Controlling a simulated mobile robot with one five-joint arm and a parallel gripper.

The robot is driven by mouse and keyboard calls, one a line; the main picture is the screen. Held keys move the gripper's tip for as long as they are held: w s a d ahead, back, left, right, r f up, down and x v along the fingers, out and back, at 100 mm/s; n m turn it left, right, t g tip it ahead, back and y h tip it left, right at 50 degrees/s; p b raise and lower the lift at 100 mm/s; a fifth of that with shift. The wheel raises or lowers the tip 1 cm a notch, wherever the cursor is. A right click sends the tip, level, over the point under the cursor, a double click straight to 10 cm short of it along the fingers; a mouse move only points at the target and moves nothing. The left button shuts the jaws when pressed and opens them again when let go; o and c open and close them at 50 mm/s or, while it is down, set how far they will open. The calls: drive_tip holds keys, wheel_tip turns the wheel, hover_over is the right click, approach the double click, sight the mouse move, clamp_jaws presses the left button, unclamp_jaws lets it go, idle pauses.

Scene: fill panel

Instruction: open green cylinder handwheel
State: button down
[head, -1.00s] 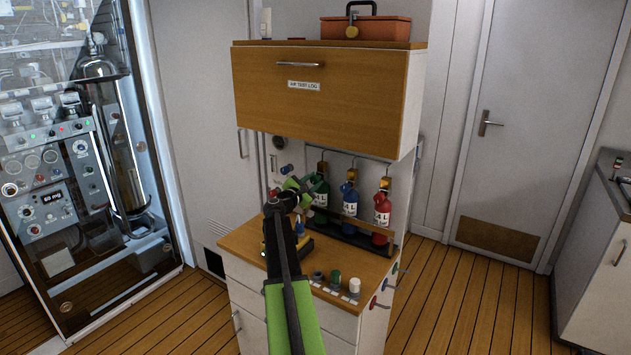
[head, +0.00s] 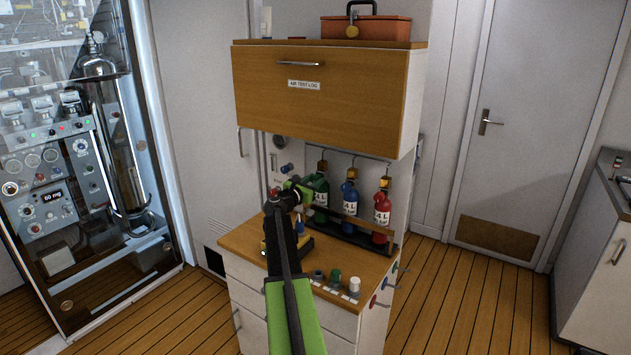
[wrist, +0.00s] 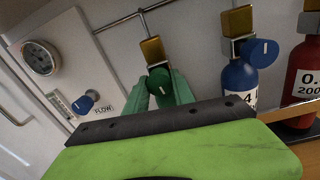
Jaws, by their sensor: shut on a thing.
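My gripper (head: 305,189) is at the green cylinder's upper left in the head view and is shut on the handwheel. My lime green gripper body and its black plate fill the lower wrist view and hide the lower part of the cylinder. The handwheel is hidden behind my gripper in the head view.
A blue FLOW knob (wrist: 83,105) and a round gauge (wrist: 40,58) are on the panel at left. Small knobs, one of them green (head: 335,276), stand on the counter below.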

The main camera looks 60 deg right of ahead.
drive_tip(key=shift+s+a+f, duration=0.1)
drive_tip(key=c, duration=1.1)
unclamp_jaws()
drive_tip(key=a, duration=1.7)
drive_tip(key=shift+s+a, duration=0.15)
drive_tip(key=shift+s, duration=0.05)
